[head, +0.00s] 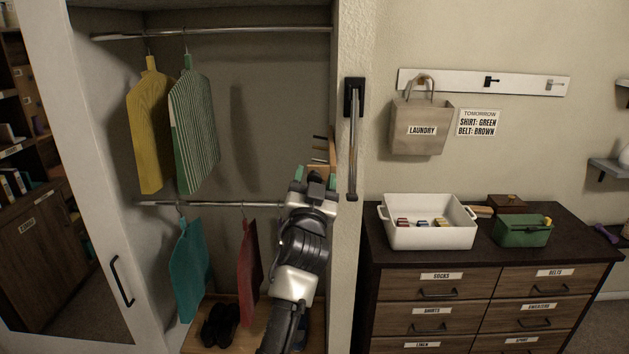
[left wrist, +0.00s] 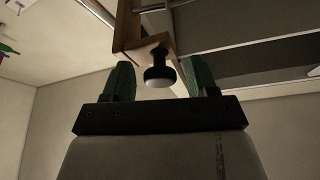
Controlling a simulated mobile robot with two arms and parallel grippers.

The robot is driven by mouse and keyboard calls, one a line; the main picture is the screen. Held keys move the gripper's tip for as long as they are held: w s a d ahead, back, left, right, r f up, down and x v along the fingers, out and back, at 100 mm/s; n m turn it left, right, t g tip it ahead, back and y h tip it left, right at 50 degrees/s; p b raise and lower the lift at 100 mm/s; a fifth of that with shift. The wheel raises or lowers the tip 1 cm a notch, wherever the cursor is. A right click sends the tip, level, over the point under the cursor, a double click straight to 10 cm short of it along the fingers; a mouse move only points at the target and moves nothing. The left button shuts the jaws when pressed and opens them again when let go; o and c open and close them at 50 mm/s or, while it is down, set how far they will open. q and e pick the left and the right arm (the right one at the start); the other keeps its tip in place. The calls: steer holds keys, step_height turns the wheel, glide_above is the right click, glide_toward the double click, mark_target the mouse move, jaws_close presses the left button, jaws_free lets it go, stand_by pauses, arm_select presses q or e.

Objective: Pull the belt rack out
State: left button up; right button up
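The belt rack (head: 331,153) is a wooden piece with small pegs at the right inner wall of the open wardrobe, partly hidden by my left arm. In the left wrist view its wooden end (left wrist: 128,30) shows above, with a dark round knob (left wrist: 159,70) sticking out. My left gripper (head: 316,178) is raised in front of the rack, with its green fingertips apart. In the left wrist view the knob shows between the two fingers of this gripper (left wrist: 160,80), with gaps on both sides. Whether it is within finger reach in depth is unclear. My right gripper is out of view.
A yellow garment (head: 150,130) and a green striped one (head: 195,130) hang from the upper rail. Teal (head: 188,262) and red (head: 249,258) ones hang below, above dark shoes (head: 220,325).

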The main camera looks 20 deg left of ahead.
arm_select(q)
steer(key=b+v, duration=0.3)
steer(key=v, duration=0.8)
steer(key=shift+b, duration=0.35)
steer(key=shift+w, duration=0.1)
